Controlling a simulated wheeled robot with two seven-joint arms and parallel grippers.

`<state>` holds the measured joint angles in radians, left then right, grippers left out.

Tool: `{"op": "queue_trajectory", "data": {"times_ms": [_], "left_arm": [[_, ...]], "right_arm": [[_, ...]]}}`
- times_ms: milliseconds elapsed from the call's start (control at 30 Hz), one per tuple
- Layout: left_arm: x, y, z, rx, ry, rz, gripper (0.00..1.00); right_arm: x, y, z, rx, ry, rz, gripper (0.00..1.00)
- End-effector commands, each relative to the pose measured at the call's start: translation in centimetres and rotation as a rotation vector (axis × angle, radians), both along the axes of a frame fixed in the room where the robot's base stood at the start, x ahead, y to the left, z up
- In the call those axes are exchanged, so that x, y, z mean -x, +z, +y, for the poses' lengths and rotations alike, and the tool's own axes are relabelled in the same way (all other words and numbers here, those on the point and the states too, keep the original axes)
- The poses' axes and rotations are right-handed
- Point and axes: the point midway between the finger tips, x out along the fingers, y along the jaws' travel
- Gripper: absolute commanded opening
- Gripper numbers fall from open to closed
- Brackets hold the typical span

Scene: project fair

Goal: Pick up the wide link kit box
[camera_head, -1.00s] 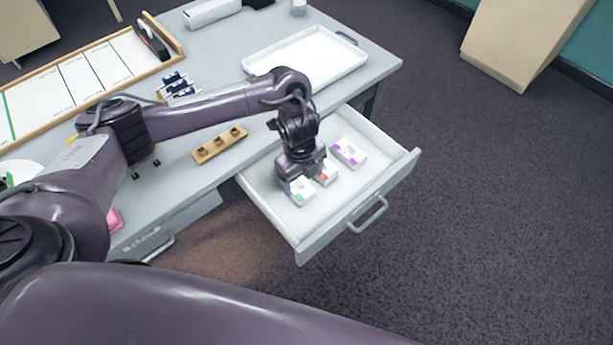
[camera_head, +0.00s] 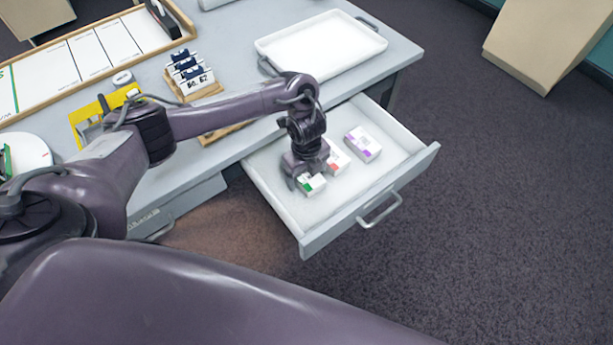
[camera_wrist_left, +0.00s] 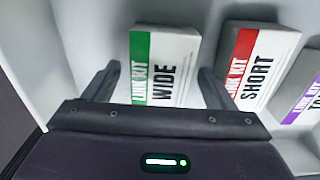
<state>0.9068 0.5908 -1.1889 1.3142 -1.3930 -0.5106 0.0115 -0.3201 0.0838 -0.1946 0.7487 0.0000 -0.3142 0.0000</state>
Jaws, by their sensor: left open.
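The wide link kit box (camera_wrist_left: 165,62) is white with a green band and reads "LINK KIT WIDE" in the left wrist view. It lies in the open drawer, and its green-marked end (camera_head: 312,185) shows below my gripper in the head view. My left gripper (camera_wrist_left: 158,82) is open, with one finger on each side of the box's near end. Whether the fingers touch the box I cannot tell. In the head view the left gripper (camera_head: 305,172) is down inside the drawer and hides part of the box. My right gripper is not in view.
The red short kit box (camera_wrist_left: 255,65) lies close beside my right-hand finger. A purple-marked box (camera_head: 363,144) lies farther right. The drawer (camera_head: 345,215) has raised walls around them. A white tray (camera_head: 320,45) and a card holder (camera_head: 190,78) stand on the desk.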

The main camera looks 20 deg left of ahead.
Motion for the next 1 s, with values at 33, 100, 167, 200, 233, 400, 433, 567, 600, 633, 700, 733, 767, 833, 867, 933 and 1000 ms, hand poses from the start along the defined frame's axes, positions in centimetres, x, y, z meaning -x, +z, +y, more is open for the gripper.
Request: {"op": "queue_trajectory", "data": {"times_ms": [33, 100, 167, 200, 233, 400, 433, 567, 600, 633, 700, 733, 767, 833, 867, 933, 1000], "left_arm": [[0.0, 0.0, 0.0, 0.000, 0.000, 0.000, 0.78], [0.0, 0.0, 0.0, 0.000, 0.000, 0.000, 0.74], [0.0, 0.0, 0.0, 0.000, 0.000, 0.000, 0.66], [0.0, 0.0, 0.0, 0.000, 0.000, 0.000, 0.61], [0.0, 0.0, 0.0, 0.000, 0.000, 0.000, 0.57], [0.0, 0.0, 0.0, 0.000, 0.000, 0.000, 0.35], [0.0, 0.0, 0.0, 0.000, 0.000, 0.000, 0.31], [0.0, 0.1, 0.0, 0.001, 0.000, -0.001, 0.29], [0.0, 0.1, 0.0, 0.001, 0.000, -0.001, 0.29], [0.0, 0.1, 0.0, 0.001, 0.000, -0.001, 0.29], [0.0, 0.2, 0.0, 0.001, 0.000, -0.001, 0.29], [0.0, 0.3, 0.0, 0.001, 0.000, -0.001, 0.29], [-0.1, 0.4, 0.0, 0.001, 0.000, -0.001, 0.29], [-0.1, 0.9, 0.0, 0.000, -0.001, -0.001, 0.29], [-0.1, 1.2, 0.0, 0.000, -0.001, -0.001, 0.29], [-0.1, 2.0, 0.0, 0.001, 0.000, -0.003, 0.29], [-0.1, 3.2, 0.0, 0.001, -0.001, -0.003, 0.29]], "right_arm": [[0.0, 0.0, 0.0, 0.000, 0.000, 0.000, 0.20], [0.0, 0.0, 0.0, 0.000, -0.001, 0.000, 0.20], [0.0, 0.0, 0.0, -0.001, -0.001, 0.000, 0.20], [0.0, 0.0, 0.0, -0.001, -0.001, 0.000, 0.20], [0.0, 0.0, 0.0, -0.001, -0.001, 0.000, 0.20], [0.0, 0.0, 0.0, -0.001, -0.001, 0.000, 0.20], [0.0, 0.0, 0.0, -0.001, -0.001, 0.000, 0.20], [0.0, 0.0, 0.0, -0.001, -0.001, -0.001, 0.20], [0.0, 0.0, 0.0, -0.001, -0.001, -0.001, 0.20], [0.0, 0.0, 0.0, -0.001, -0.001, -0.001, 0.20], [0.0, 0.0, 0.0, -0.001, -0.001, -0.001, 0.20], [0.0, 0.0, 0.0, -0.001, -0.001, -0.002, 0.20], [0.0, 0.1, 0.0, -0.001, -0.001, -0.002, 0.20], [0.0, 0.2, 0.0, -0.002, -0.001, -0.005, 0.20], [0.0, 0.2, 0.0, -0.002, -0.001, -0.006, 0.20], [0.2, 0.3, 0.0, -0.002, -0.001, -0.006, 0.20], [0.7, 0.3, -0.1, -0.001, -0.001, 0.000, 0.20]]}}
